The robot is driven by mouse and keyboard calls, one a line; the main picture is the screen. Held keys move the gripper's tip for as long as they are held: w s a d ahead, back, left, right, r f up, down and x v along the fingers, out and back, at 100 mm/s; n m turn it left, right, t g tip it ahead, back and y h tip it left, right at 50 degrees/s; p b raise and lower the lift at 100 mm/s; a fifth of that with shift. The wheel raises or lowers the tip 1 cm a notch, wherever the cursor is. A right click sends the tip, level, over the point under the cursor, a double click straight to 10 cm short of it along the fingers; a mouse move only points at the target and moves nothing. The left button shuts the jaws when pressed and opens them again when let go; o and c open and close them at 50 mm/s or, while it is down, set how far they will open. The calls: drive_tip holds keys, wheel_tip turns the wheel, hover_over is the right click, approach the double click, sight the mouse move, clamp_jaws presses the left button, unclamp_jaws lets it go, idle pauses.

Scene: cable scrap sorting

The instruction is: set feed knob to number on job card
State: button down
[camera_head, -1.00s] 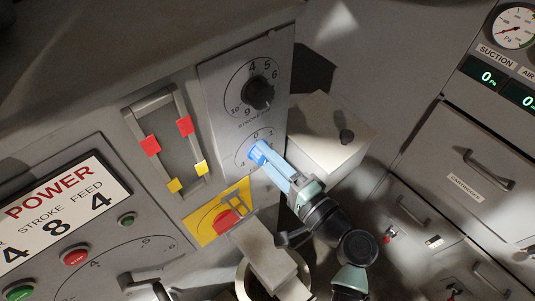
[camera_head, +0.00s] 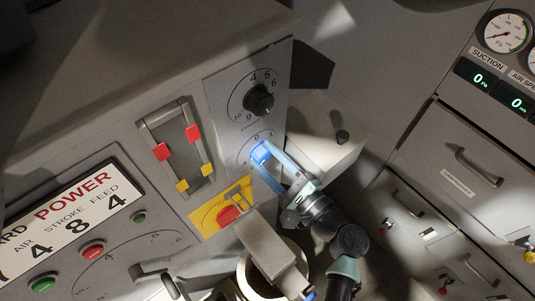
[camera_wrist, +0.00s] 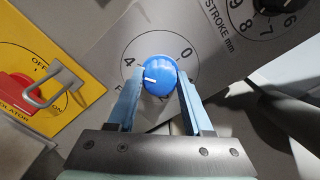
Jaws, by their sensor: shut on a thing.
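The feed knob (camera_wrist: 162,72) is a round blue cap with a white pointer line, in the middle of the wrist view. Its line points left, close to the 4 on the dial plate (camera_wrist: 129,95); whether it is exactly on the mark I cannot tell. My gripper (camera_head: 267,160) is shut on the knob, one finger on each side of it. The job card (camera_head: 75,208) in the head view reads FEED 4, STROKE 8 and AIR 4. Part of the feed dial is hidden by the knob and fingers.
The stroke knob (camera_head: 259,100) is black and sits just above on the same panel. A yellow isolator plate (camera_head: 208,222) with a red switch (camera_head: 229,215) and hasp is at lower left. A grey box (camera_head: 325,140) stands close on the right.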

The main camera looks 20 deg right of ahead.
drive_tip(key=shift+m, duration=0.3)
drive_tip(key=shift+c, duration=1.5)
unclamp_jaws()
drive_tip(key=b+v, duration=0.4)
drive_tip(key=v, duration=0.9)
drive_tip(key=shift+s+f, duration=0.1)
